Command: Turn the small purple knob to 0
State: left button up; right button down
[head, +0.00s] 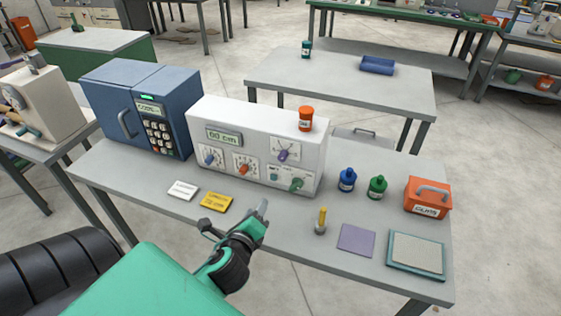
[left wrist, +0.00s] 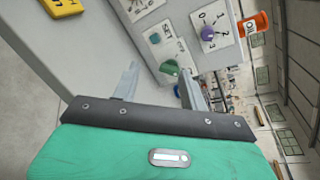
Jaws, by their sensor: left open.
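The small purple knob (head: 283,156) is on the upper right plate of the white machine's front (head: 240,115). In the left wrist view the purple knob (left wrist: 207,33) sits on a white dial plate marked 0, 1, 2 and 3, seen tilted. I cannot tell which number it points at. My left gripper (head: 262,208) is in front of the machine, over the table, apart from the knob. In the left wrist view its two fingers (left wrist: 160,85) are open with nothing held between them. My right gripper is not in view.
The machine also has a blue knob (head: 209,158), an orange-red knob (head: 243,168) and a green knob (head: 296,184). An orange jar (head: 306,118) stands on top. A yellow card (head: 216,202), bottles (head: 377,187) and a yellow-handled tool (head: 321,221) are on the table (head: 275,232).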

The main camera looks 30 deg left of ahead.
aim_at(281, 159)
pick_arm(q)
notch_tip(281, 159, up, 5)
jog(key=w+m+t+h, duration=0.1)
jog(key=w+m+t, duration=0.15)
jog(key=m, duration=0.65)
jog(key=shift+n+t, duration=0.3)
jog(key=shift+t, duration=0.05)
jog(key=p+x, duration=0.1)
jog(key=x, duration=0.3)
jog(key=p+x, duration=0.1)
jog(key=x, duration=0.3)
jog(key=p+x, duration=0.1)
jog(key=x, duration=0.3)
jog(key=shift+w+d+r+p, duration=0.1)
jog(key=shift+d+p, duration=0.2)
jog(key=shift+d, duration=0.05)
jog(key=shift+w+a, duration=0.15)
jog(key=shift+w, duration=0.45)
jog(key=shift+c, duration=0.4)
grip_shut()
